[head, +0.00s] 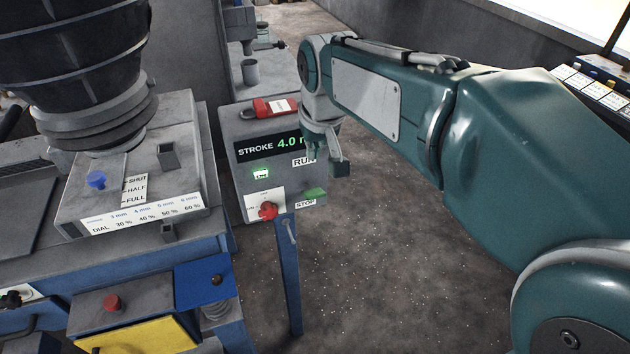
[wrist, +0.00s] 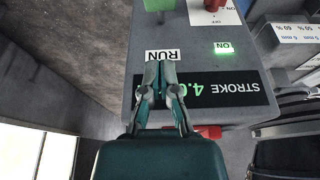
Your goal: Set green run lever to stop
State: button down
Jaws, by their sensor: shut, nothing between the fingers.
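The green run lever (head: 314,194) is on the right edge of the grey control box (head: 229,128), right beside the STOP label (head: 306,204) and below the RUN label (head: 303,161). In the wrist view the green lever (wrist: 159,5) is cut off by the top edge. My gripper (head: 340,168) is shut and empty at the box's upper right, near the RUN label. In the wrist view its fingertips (wrist: 160,65) are together just by the RUN label (wrist: 162,55). The gripper is apart from the lever. Contact with the box cannot be told.
The box has a STROKE display (head: 270,146), a lit green ON lamp (head: 261,175), a red knob (head: 267,210) and a red switch (head: 275,107) on top. The screen machine (head: 130,170) stands at left. Open floor (head: 400,260) lies to the right.

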send_over(313, 191)
jog(key=x, duration=0.4)
jog(key=shift+s+d+f, duration=0.15)
jog(key=shift+s+f, duration=0.15)
jog(key=shift+f, duration=0.25)
jog(key=shift+s+f, duration=0.25)
jog(key=shift+f, duration=0.2)
jog(key=shift+s+f, duration=0.3)
jog(key=shift+f, duration=0.2)
jog(key=shift+s+d+f, duration=0.1)
jog(key=shift+s+f, duration=0.05)
jog(key=shift+f, duration=0.3)
